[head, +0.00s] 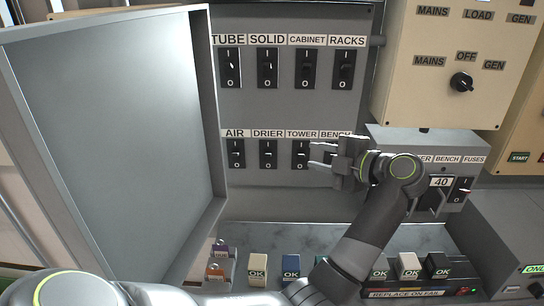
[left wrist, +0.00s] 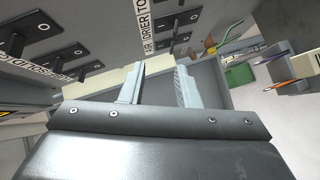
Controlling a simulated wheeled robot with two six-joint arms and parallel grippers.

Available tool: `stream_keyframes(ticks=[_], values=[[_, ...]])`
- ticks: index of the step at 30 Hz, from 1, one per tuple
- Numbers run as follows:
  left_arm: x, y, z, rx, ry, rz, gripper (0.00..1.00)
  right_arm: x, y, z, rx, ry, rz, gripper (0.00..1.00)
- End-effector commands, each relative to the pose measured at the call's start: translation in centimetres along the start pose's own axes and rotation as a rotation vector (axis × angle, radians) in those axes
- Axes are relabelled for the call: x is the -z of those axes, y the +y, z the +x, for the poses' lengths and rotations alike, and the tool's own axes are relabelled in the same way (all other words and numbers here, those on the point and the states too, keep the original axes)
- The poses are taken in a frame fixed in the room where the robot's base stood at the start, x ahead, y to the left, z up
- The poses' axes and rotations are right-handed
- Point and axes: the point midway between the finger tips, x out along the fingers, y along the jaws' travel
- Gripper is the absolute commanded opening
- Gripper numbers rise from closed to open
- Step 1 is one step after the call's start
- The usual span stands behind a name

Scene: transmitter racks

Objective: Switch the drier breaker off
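The drier breaker (head: 268,154) is a black toggle switch under the DRIER label, in the lower row of the grey panel (head: 290,115), between the air breaker (head: 236,154) and the tower breaker (head: 300,154). Its lever is too small to tell up or down. The DRIER label (left wrist: 150,24) also shows at the top of the left wrist view. My left gripper (head: 316,156) is in front of the tower and bench breakers, right of the drier breaker. Its fingers (left wrist: 160,84) are apart with nothing between them. The bench breaker is partly hidden behind it. My right gripper is not in view.
The grey panel door (head: 120,130) stands open left of the breakers. The upper row holds the tube, solid, cabinet and racks breakers (head: 347,68). A beige box with a selector knob (head: 461,82) is at right.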

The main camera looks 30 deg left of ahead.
Motion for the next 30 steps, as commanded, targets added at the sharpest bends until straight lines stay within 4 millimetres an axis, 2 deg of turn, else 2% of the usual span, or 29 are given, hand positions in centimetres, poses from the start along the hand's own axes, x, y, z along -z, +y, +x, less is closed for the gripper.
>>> stream_keyframes(ticks=[5, 10, 30], values=[[-0.2, -0.6, -1.5, 0.106, -0.010, 0.037, 0.29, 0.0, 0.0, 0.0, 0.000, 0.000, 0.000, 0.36], [-0.1, -0.7, -0.4, 0.119, -0.007, 0.042, 0.29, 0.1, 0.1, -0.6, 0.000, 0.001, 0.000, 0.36], [-0.1, -2.1, 13.1, 0.115, -0.006, 0.041, 0.29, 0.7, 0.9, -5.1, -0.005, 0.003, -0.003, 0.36]])
